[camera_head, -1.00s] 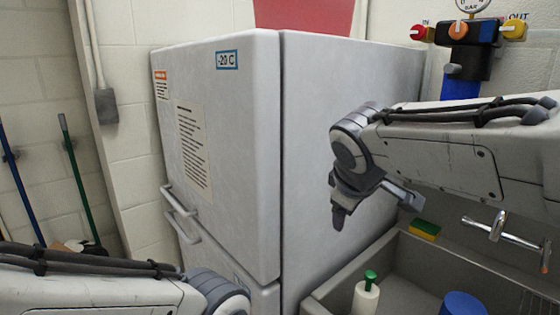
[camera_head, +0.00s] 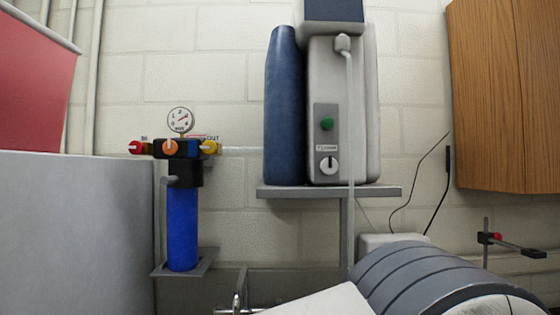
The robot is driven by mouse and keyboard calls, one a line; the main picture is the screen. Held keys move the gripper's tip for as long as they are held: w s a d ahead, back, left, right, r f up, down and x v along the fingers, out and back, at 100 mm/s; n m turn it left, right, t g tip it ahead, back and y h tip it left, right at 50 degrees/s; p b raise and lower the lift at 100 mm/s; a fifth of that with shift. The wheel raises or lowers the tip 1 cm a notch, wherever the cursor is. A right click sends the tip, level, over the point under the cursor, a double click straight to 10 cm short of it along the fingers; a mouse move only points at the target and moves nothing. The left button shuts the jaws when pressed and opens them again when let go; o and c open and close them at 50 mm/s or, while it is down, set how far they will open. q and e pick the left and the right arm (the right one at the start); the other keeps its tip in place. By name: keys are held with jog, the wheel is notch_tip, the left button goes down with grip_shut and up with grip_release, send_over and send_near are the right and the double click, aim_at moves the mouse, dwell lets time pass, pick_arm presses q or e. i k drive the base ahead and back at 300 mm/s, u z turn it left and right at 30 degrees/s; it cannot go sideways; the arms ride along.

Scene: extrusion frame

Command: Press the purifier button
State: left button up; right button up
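The purifier (camera_head: 343,90) is a light grey unit with a blue cylinder (camera_head: 283,110) at its left side, standing on a wall shelf (camera_head: 300,191). Part of my arm shows at the bottom right, below the shelf, clear of the button. Neither gripper shows, so their state is hidden.
A blue filter housing (camera_head: 182,228) with a gauge (camera_head: 180,121) and red and yellow valve knobs is left of the purifier. A wooden cabinet (camera_head: 505,95) hangs at the right. The grey freezer side (camera_head: 75,235) fills the lower left. A faucet (camera_head: 240,290) shows at the bottom.

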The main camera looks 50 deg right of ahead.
aim_at(327, 122)
jog(key=z, duration=1.7)
